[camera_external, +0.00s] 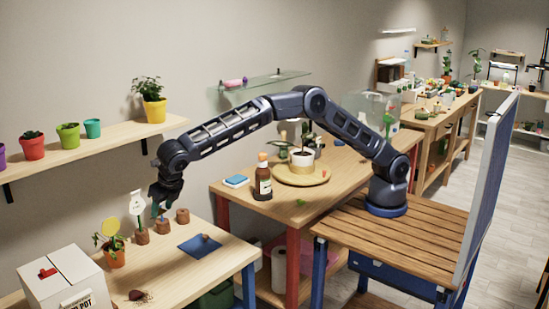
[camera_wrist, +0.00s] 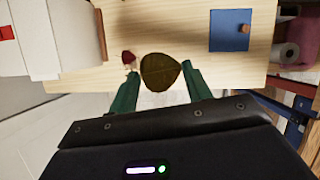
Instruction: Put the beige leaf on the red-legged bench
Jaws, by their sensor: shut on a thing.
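My gripper (camera_external: 160,209) is over the left bench in the external view. In the wrist view its two green fingers (camera_wrist: 160,71) are shut on a rounded leaf (camera_wrist: 160,72), which looks olive-brown in shade; I take it as the beige leaf. I cannot make the leaf out in the external view.
The left bench (camera_external: 225,255) has blue legs. The red-legged bench's near-left corner looks free.

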